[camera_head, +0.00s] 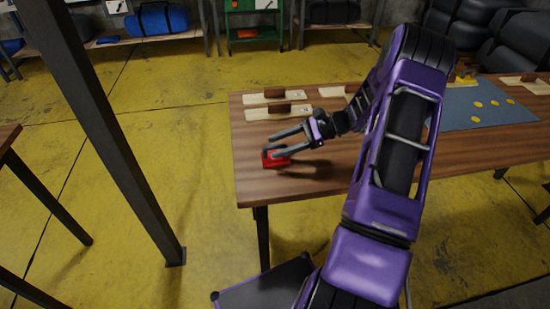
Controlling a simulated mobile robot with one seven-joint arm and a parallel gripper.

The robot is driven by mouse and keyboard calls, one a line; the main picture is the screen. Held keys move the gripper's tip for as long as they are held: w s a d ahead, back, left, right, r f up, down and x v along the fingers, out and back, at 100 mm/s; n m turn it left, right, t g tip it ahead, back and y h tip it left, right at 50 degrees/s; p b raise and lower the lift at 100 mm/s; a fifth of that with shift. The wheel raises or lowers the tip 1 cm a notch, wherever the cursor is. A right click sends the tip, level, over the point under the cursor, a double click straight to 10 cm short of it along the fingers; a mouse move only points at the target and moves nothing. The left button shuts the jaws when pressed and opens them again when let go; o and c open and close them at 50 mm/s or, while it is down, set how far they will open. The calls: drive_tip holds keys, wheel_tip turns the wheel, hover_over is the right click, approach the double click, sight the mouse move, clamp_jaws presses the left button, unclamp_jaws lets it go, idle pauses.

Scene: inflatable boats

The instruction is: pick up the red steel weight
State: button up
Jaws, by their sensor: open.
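The red steel weight (274,160) is a small red block on the wooden table (255,187), near its left edge. My gripper (271,146) is at the weight with its two grey fingers spread apart. The nearer finger passes over part of the weight and hides some of it. The farther finger lies behind and above it in the picture. I cannot tell whether either finger touches the weight.
Several light wooden pieces with brown blocks (276,112) lie behind my gripper. A blue-grey mat (460,119) with several yellow discs lies on the right. A dark post (100,130) stands left of the table. The table's front left corner is clear.

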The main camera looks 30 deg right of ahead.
drive_tip(key=shift+w+a+f, duration=0.25)
drive_tip(key=shift+a+f, duration=0.05)
drive_tip(key=shift+a, duration=0.3)
clamp_jaws()
idle(1.0)
